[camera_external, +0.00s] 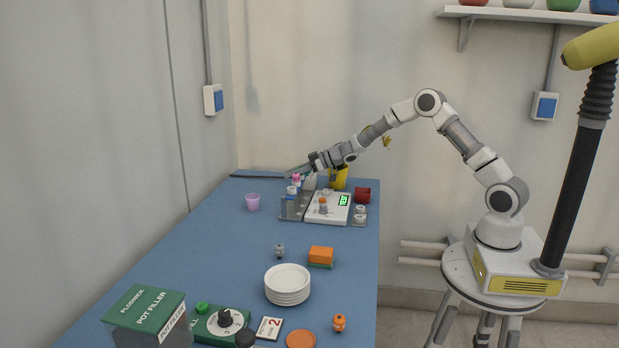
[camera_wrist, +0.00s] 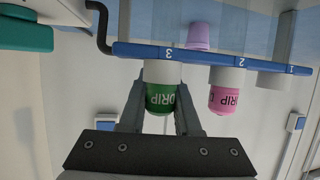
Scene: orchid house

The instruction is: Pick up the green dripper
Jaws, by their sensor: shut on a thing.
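The green dripper (camera_wrist: 160,98), with a white upper part and "DRIP" lettering, is between the two fingers of my gripper (camera_wrist: 159,108) in the wrist view. My gripper is shut on it. Its white end meets the blue bar (camera_wrist: 205,56) of the rack at the mark 3; I cannot tell whether it is seated or just clear. A pink dripper (camera_wrist: 225,97) hangs at the mark 2. In the external view my gripper (camera_external: 296,171) is at the rack (camera_external: 292,212) at the table's far end. The green dripper cannot be made out there.
A white scale (camera_external: 324,215) with a green display, a yellow cup (camera_external: 339,180) and a red container (camera_external: 362,195) stand right of the rack. A lilac cup (camera_external: 252,203) stands left. Plates (camera_external: 287,279) and boxes are nearer. The blue table's left-middle (camera_external: 215,260) is clear.

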